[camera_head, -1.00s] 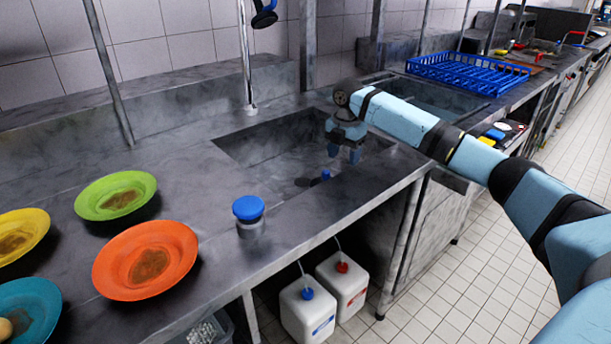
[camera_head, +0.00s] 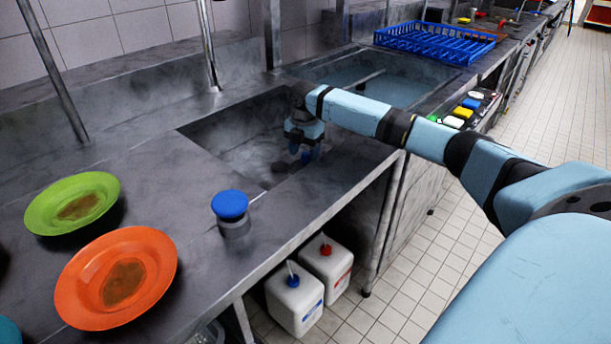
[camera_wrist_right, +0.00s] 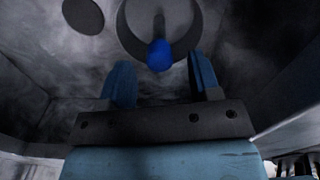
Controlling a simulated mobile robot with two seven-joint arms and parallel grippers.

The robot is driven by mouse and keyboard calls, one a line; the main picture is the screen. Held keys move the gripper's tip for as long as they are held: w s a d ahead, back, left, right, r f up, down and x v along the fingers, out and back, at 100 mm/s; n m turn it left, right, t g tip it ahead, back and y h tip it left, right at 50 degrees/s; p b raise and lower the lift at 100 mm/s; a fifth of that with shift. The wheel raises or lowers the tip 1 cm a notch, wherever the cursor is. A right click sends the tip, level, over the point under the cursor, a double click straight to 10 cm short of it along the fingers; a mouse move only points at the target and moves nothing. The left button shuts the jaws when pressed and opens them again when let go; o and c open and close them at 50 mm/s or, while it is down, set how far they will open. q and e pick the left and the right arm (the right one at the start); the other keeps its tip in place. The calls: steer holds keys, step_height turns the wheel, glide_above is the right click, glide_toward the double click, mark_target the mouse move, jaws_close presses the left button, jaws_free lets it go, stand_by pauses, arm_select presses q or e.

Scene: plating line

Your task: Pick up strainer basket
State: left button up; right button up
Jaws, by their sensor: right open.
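The strainer basket (camera_wrist_right: 159,56) shows in the right wrist view as a blue knob on a dark stem, inside a round drain ring in the grey sink floor. My right gripper (camera_wrist_right: 162,75) is open, with one blue finger on each side of the knob's line. The knob appears just beyond the fingertips, in the gap between them; I cannot tell how far off it is. In the head view my right gripper (camera_head: 304,148) points down into the near sink basin, and the basket is mostly hidden by it. My left gripper is not in view.
The sink's walls surround my right gripper. A blue-capped container (camera_head: 230,205) stands on the counter near the front edge. An orange plate (camera_head: 75,285) and a green plate (camera_head: 45,212) lie at left. A blue rack (camera_head: 435,42) sits beyond a second, water-filled basin (camera_head: 395,90).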

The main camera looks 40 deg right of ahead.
mark_target(306, 164)
steer(key=f, duration=0.1)
steer(key=f+b, duration=0.1)
steer(key=f, duration=0.3)
steer(key=shift+d+f, duration=0.1)
steer(key=shift+d, duration=0.25)
jaws_close()
steer(key=shift+r, duration=0.2)
